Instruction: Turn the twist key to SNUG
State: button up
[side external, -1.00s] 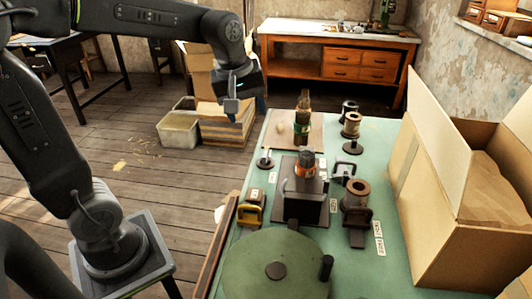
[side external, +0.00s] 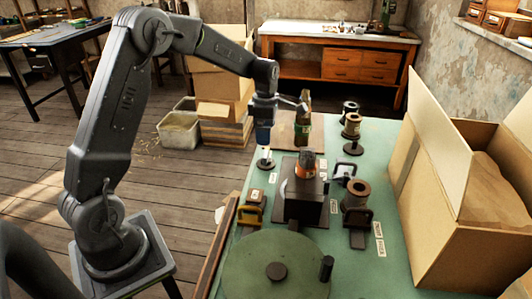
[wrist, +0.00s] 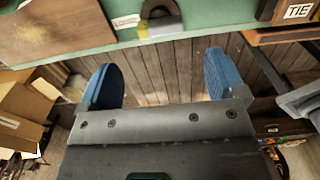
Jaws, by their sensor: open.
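A small dark piece with a thin upright part and a round base (side external: 265,163), perhaps the twist key, stands near the left edge of the green bench. A label lies beside it, too small to read. My gripper (side external: 263,136) is just above this piece, pointing down. In the wrist view my gripper (wrist: 158,80) has its blue fingers wide apart with nothing between them. A dark rounded handle (wrist: 160,10) with a yellow patch shows beyond the fingers at the bench edge; I cannot tell if it is the key. The word SNUG is not readable.
On the green bench (side external: 235,235) stand a dark block with an orange-brown top (side external: 303,180), a yellow clamp (side external: 252,210), a green bottle (side external: 303,125), spools and a large green disc (side external: 275,265). An open cardboard box (side external: 440,220) fills the right side.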

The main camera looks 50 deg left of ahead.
aim_at(266, 152)
notch_tip(266, 152, down, 8)
jog(key=shift+f, duration=0.2)
jog(key=c, duration=0.9)
